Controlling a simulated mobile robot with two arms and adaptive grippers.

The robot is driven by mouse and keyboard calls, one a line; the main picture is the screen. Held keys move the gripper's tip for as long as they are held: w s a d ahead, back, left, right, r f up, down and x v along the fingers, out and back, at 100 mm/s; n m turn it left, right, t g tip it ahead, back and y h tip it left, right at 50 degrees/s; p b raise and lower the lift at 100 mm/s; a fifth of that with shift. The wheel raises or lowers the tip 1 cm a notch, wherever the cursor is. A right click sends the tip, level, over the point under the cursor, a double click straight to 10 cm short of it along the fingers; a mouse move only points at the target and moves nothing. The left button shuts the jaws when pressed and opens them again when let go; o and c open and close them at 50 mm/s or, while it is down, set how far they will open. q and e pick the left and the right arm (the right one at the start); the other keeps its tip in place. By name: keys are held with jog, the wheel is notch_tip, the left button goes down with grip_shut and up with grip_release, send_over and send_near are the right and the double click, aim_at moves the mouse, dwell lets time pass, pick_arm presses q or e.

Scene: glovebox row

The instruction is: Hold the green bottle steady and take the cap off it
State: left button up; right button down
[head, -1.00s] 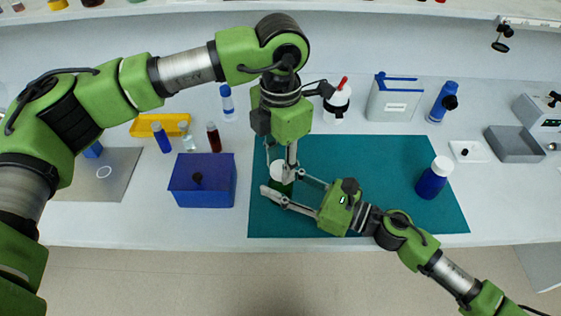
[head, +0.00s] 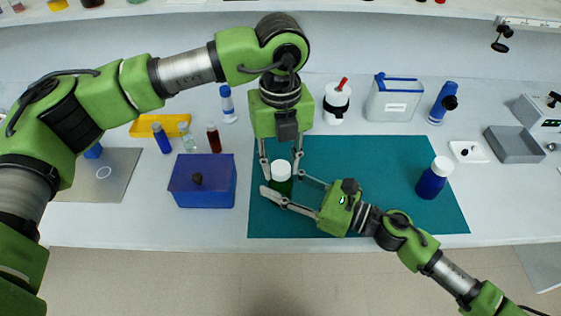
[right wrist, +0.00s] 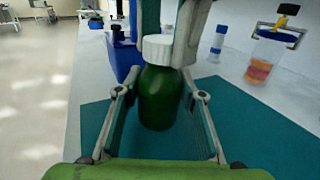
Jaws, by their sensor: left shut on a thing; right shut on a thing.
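The green bottle (head: 282,187) stands upright on the teal mat (head: 350,165), near the mat's left side. Its white cap (head: 281,170) sits on top. My left gripper (head: 281,167) comes down from above and is shut on the cap. My right gripper (head: 281,189) reaches in low from the right and is shut around the bottle's body. The right wrist view shows the bottle (right wrist: 160,97) between the right fingers, with the white cap (right wrist: 157,48) on its neck and the left gripper's fingers beside the cap.
A blue bottle with a white cap (head: 431,182) stands on the mat's right part. Small bottles and a yellow tray (head: 160,126) are behind the box. The middle of the mat is clear.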

aim_at(281, 167)
pick_arm(q)
jog(key=shift+r, duration=0.1)
dwell(0.3)
jog(key=shift+r, duration=1)
jog(key=shift+r, duration=2)
pick_arm(e)
jog(key=c, duration=1.3)
grip_release()
jog(key=shift+o, duration=0.2)
